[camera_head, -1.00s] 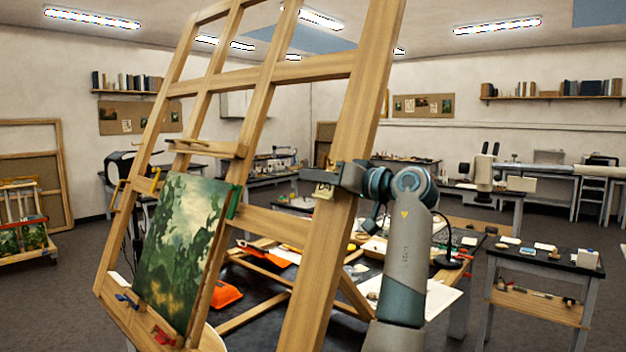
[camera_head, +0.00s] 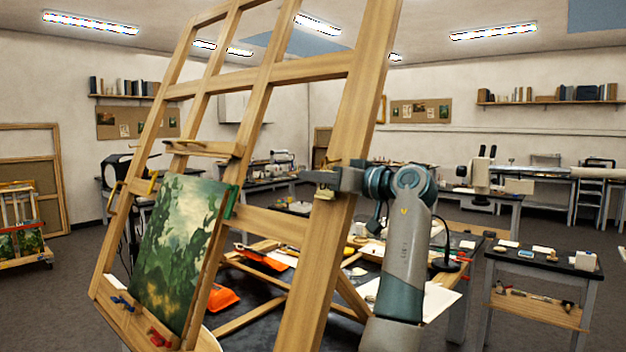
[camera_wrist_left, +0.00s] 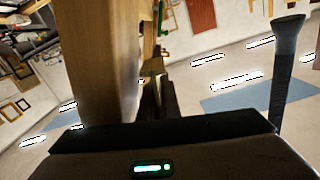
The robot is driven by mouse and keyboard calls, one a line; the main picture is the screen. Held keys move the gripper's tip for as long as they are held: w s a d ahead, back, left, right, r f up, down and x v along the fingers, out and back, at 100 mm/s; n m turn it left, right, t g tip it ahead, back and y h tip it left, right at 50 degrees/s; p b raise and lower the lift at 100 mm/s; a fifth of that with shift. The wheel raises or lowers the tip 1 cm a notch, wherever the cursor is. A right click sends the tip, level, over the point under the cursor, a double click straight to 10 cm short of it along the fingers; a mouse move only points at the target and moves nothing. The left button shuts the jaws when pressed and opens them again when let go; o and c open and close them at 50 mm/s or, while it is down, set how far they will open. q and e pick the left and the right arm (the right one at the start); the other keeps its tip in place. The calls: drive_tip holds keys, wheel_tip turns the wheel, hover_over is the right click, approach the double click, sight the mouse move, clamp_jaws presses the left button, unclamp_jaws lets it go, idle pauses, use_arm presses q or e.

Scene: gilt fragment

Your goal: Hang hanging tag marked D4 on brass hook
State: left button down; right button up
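My left gripper (camera_head: 322,178) reaches from the right to the right-hand post of the wooden easel (camera_head: 340,130). It appears shut on a small cream tag (camera_head: 326,194), whose lower part shows just under the fingers; its marking is not readable now. A small brass-coloured piece (camera_head: 327,163), likely the hook, shows just above the fingers against the post. Whether the tag touches it cannot be told. In the left wrist view, the dark fingers (camera_wrist_left: 156,98) are beside the wooden post (camera_wrist_left: 95,60), with a tan piece (camera_wrist_left: 152,68) at their tips. My right gripper is out of view.
A green landscape painting (camera_head: 180,250) rests on the easel's lower ledge, with a green clip (camera_head: 232,201) at its edge. A cluttered table (camera_head: 270,309) stands behind the easel, a small side table (camera_head: 535,262) to the right.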

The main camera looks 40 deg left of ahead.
use_arm(q)
drive_tip(key=shift+f, duration=0.1)
idle(0.7)
drive_tip(key=c, duration=2)
unclamp_jaws()
drive_tip(key=shift+o, duration=0.4)
drive_tip(key=shift+s, duration=0.15)
drive_tip(key=shift+d+f+b, duration=0.1)
drive_tip(key=shift+d+b, duration=0.35)
drive_tip(key=shift+d, duration=0.05)
drive_tip(key=s+d+b, duration=0.1)
drive_tip(key=d+b, duration=0.5)
drive_tip(key=d, duration=1)
drive_tip(key=shift+d+r, duration=0.2)
